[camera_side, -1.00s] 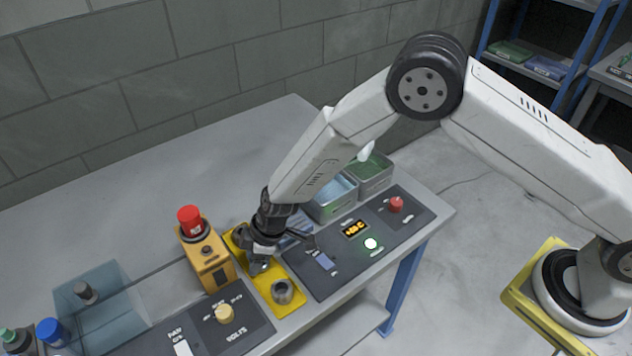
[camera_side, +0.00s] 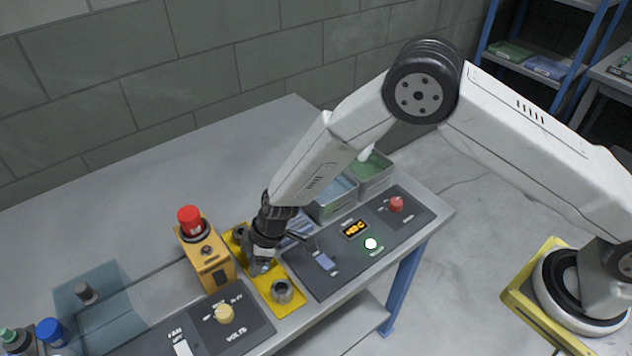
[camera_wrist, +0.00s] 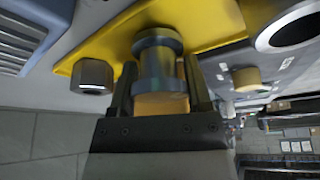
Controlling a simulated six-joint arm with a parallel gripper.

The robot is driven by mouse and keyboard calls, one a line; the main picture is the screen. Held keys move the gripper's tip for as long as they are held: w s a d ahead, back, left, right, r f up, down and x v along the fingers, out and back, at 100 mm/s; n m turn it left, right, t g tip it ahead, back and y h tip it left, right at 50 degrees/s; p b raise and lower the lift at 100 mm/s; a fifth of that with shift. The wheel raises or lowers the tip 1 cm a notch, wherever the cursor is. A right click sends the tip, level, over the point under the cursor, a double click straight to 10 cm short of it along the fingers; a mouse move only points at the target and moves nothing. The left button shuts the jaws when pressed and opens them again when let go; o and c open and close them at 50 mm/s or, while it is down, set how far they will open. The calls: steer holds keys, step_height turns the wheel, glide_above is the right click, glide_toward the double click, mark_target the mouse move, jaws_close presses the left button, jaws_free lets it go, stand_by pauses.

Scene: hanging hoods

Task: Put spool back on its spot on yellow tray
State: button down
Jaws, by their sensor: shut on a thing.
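My gripper (camera_wrist: 158,90) is shut on the spool (camera_wrist: 157,62), a grey-blue metal piece with a wider flange, between its two fingers. The spool's far end is against or just above the yellow tray (camera_wrist: 205,22); I cannot tell if it touches. In the side view, my gripper (camera_side: 262,265) is over the middle of the yellow tray (camera_side: 292,307) and largely hides the spool.
A hex nut (camera_wrist: 92,76) and a metal ring (camera_wrist: 288,27) sit on the tray, on either side of the spool. An orange box with a red button (camera_side: 190,219) stands close left of my gripper. Control panels (camera_side: 318,283) flank the tray. Two bins (camera_side: 372,180) stand behind.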

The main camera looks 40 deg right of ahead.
steer(key=shift+f, duration=0.25)
jaws_free()
steer(key=v, duration=0.8)
stand_by(0.5)
steer(key=shift+w+d, duration=0.1)
steer(key=s+d+r+m+h, duration=0.1)
steer(key=s+d+r+m, duration=0.2)
steer(key=d+r, duration=0.35)
steer(key=s+d+r+m+h, duration=0.1)
steer(key=s+d+r+m, duration=0.2)
steer(key=d, duration=0.6)
steer(key=s+d+r+m+h, duration=0.2)
steer(key=s+d+m, duration=0.4)
steer(key=s+d, duration=0.4)
steer(key=shift+s+d+r+m+t, duration=0.2)
steer(key=shift+d+r+m+t, duration=0.1)
steer(key=shift+d+r, duration=0.35)
